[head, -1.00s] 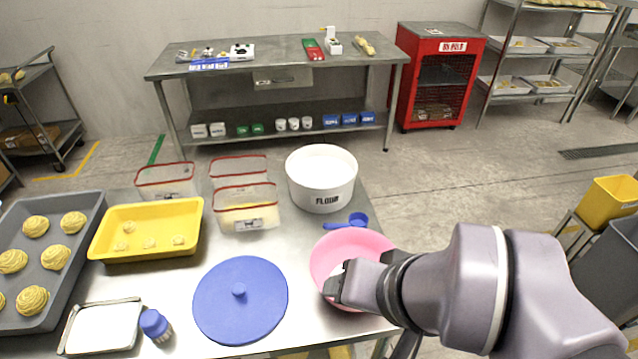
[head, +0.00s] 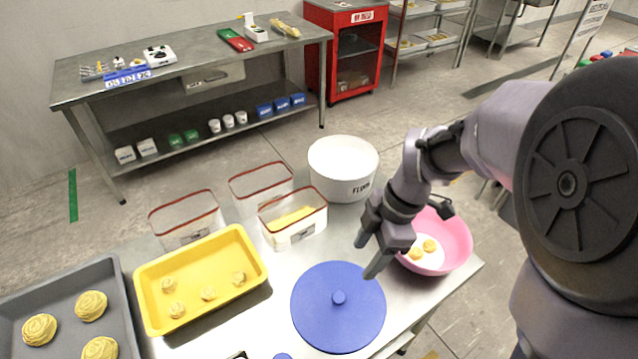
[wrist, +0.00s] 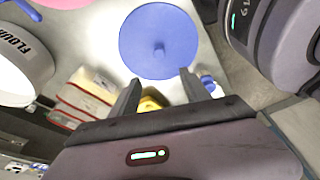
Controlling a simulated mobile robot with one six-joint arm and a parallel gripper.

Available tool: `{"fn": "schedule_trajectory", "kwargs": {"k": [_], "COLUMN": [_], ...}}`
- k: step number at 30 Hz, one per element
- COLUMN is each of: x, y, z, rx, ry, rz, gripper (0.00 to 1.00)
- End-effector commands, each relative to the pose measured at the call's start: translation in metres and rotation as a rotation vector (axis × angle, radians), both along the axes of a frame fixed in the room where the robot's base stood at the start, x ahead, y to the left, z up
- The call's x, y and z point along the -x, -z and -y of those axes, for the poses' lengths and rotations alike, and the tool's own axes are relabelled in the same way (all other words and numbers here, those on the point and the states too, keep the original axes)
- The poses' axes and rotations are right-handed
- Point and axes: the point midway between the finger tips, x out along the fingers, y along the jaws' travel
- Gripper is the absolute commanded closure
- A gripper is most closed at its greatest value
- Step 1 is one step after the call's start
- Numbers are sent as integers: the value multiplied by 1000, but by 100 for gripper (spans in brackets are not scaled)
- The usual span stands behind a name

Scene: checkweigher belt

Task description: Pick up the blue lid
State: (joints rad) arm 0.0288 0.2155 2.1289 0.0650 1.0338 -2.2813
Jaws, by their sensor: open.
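The blue lid (head: 338,312) is a round flat disc with a small knob at its middle. It lies on the metal table in the head view. My gripper (head: 366,258) is open and empty, above the table just beyond the lid's far edge. In the wrist view the lid (wrist: 161,42) shows ahead of my gripper (wrist: 158,88), whose two fingers are spread. The knob (wrist: 159,49) stands free, apart from the fingers.
A pink bowl (head: 457,238) with yellow pieces stands right of the lid. A white flour tub (head: 342,170), red-rimmed clear containers (head: 293,220) and a yellow tray (head: 146,300) stand behind and left. A grey tray (head: 60,287) holds pastries.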

Motion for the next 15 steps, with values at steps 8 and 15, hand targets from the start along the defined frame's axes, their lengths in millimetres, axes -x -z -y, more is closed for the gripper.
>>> {"fn": "schedule_trajectory", "kwargs": {"k": [8, 15], "x": [2, 6], "y": [38, 104], "z": [-8, -26], "rx": [-4, -3], "ry": [-31, -28], "rz": [-3, -2], "gripper": [45, 45]}}
